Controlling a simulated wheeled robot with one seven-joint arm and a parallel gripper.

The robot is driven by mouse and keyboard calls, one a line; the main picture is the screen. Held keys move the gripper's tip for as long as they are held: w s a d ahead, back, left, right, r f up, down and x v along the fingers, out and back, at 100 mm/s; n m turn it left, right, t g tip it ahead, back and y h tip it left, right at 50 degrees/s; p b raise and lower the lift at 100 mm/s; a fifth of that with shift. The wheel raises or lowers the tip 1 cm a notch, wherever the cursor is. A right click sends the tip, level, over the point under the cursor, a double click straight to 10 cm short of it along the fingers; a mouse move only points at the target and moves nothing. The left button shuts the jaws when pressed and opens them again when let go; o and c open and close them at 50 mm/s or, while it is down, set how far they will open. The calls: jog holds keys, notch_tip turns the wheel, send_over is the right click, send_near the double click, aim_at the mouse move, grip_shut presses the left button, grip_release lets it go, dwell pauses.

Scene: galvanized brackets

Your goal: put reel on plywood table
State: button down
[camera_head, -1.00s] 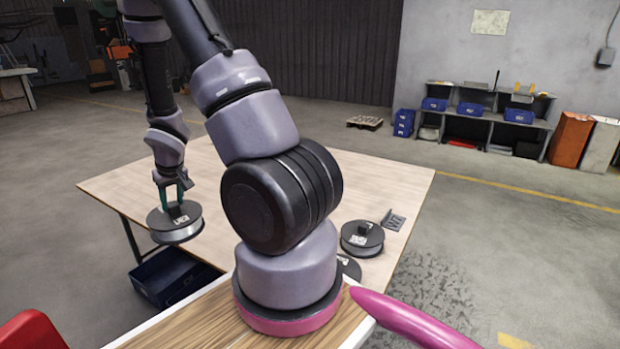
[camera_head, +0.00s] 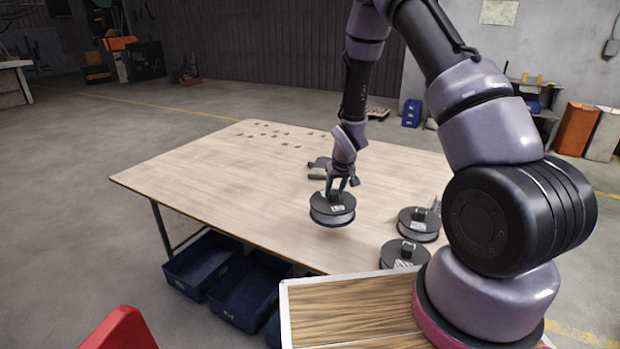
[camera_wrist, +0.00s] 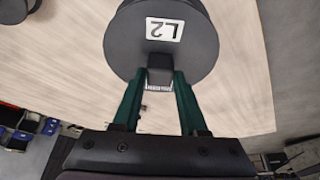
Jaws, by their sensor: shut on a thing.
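My gripper (camera_head: 338,187) is shut on a black reel (camera_head: 332,213) by its top handle. In the wrist view the held reel (camera_wrist: 161,55) has a white label reading L2, and the green fingers (camera_wrist: 160,95) close on its handle. The reel shows over the front part of the plywood table (camera_head: 205,177). I cannot tell whether it touches the top. Two more black reels stand at the table's right front: one (camera_head: 420,224) farther right and one (camera_head: 404,256) nearer.
Small bits (camera_head: 283,133) lie scattered at the table's back left. A dark piece (camera_head: 318,168) lies just behind my gripper. Blue bins (camera_head: 203,264) sit under the table's front. The left and middle of the tabletop are clear.

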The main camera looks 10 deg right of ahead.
aim_at(335, 198)
notch_tip(335, 198, down, 5)
jog(key=shift+r, duration=0.2)
jog(key=shift+w+f, duration=0.1)
jog(key=shift+f, duration=2.45)
jog(key=shift+f, duration=0.1)
jog(key=shift+c, duration=2.2)
grip_release()
jog(key=shift+f, duration=0.1)
